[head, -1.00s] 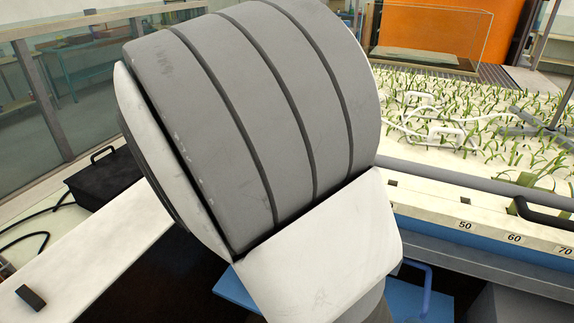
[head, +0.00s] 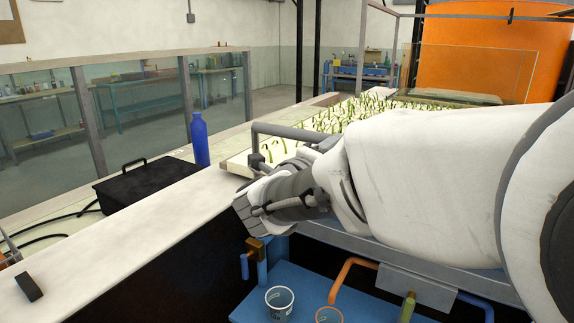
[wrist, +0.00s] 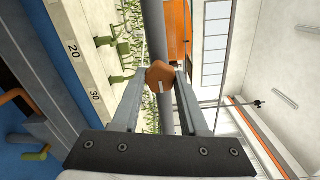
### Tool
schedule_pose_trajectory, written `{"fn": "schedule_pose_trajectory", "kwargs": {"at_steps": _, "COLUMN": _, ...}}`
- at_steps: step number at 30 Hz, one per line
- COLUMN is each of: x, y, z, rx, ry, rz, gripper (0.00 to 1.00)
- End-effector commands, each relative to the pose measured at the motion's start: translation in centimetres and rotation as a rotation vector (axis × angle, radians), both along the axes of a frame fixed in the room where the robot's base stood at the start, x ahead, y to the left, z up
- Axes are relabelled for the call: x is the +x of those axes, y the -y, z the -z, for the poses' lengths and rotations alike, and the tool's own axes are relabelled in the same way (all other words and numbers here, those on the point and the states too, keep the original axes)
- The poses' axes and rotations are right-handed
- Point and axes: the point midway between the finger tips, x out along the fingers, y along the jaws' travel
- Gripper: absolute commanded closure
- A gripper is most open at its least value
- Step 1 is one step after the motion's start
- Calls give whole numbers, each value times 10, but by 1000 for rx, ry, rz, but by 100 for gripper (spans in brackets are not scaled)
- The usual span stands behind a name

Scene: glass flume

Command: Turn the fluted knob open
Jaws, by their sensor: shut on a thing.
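In the wrist view, a brown-orange knob (wrist: 159,76) with a lobed outline and a small white mark sits between my fingertips. I take it to be the fluted knob. My gripper (wrist: 160,82) is shut on it, one finger on each side. In the head view my gripper (head: 247,212) is at the near left end of the planted flume bed, above the blue shelf. The knob cannot be made out there, and my own arm covers much of the flume.
A black box (head: 150,183) with a handle and a blue bottle (head: 199,140) stand left of my gripper. A grey rail (head: 290,130) runs close by it. Below are a brass fitting (head: 257,244), a white cup (head: 280,301) and an orange pipe (head: 352,270).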

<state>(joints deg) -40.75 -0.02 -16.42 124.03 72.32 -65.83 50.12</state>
Motion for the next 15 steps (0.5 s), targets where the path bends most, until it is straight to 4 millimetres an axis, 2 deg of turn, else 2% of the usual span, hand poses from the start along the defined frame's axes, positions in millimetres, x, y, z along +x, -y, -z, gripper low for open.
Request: {"fn": "schedule_pose_trajectory", "kwargs": {"at_steps": 15, "x": 0, "y": -1, "z": -1, "rx": 52, "ry": 38, "rz": -1, "gripper": 100}}
